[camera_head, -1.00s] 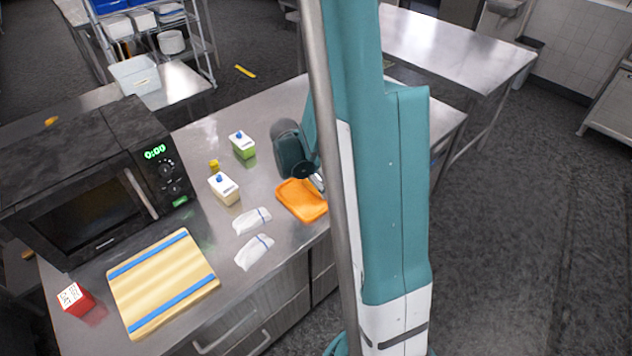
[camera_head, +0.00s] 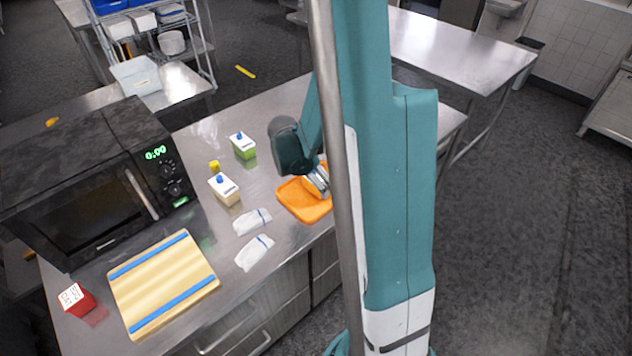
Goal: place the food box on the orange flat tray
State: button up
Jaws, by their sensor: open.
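The orange flat tray (camera_head: 297,205) lies on the steel counter beside my column. My gripper (camera_head: 322,188) is over the tray's right part, partly hidden behind the grey pole; its fingertips are hard to make out. It is open, and I see nothing held in it. A small red box with a white printed top (camera_head: 75,299) stands at the counter's near left corner, far from my gripper. It may be the food box, but no label is readable. Part of the tray is hidden by my wrist and the pole.
A carton with a blue cap (camera_head: 224,190) and a green-white carton (camera_head: 242,146) stand left of the tray, with a small yellow item (camera_head: 214,166). Two white packets (camera_head: 253,222) lie nearer. A cutting board (camera_head: 163,284) and a microwave (camera_head: 85,190) fill the left.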

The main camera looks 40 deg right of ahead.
jog(key=v, duration=1)
jog(key=shift+p, duration=0.35)
jog(key=shift+a+r, duration=0.1)
dwell(0.4)
jog(key=s+a+r+m+t+y, duration=0.1)
jog(key=s+a+r+m, duration=0.3)
jog(key=a, duration=0.5)
jog(key=s+a+r+m+t+y, duration=0.2)
jog(key=s+a+r+m+t, duration=0.1)
jog(key=a+r+m, duration=0.4)
jog(key=s+a+r+m+t+y, duration=0.1)
jog(key=s+a+r+m+t, duration=0.2)
jog(key=a, duration=0.9)
jog(key=s+r+m, duration=0.3)
jog(key=m, duration=0.1)
jog(key=shift+r, duration=0.2)
